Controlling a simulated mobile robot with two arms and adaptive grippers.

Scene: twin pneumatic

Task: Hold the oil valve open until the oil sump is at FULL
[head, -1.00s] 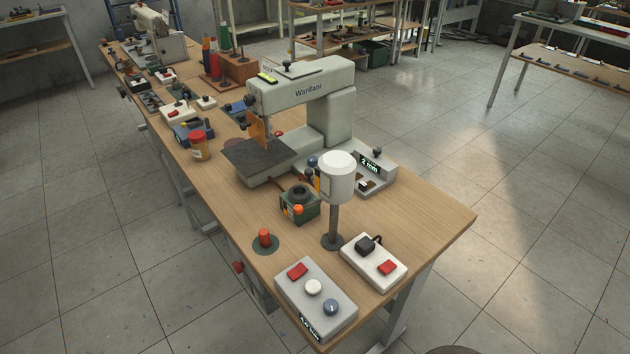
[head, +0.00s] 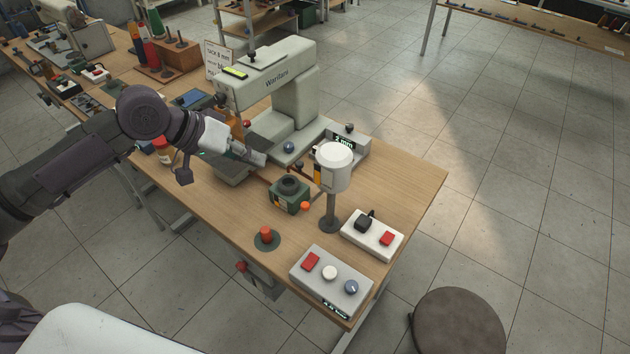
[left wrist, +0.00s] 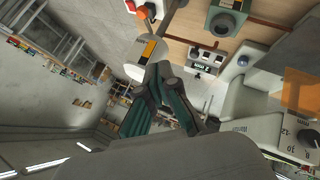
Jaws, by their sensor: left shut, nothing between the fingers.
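My left gripper (head: 258,157) is shut and empty, above the sewing machine's bed beside the green block. It also shows in the left wrist view (left wrist: 165,76). No part is clearly marked as the oil valve or oil sump. The green block (head: 289,196) has a dark round top and an orange knob (head: 305,206) at its front. A blue ball knob (head: 288,147) sits on the machine bed, just right of my gripper. A white canister (head: 333,170) stands on a post, with an orange and black strip (left wrist: 150,48) on its side. No FULL mark is readable. My right gripper is out of view.
The sewing machine (head: 290,100) stands behind my gripper. A grey control box (head: 330,284), a white switch box (head: 372,237) and an orange-red button (head: 266,234) are near the table's front. A round stool (head: 458,322) stands on the floor. The table's right corner is clear.

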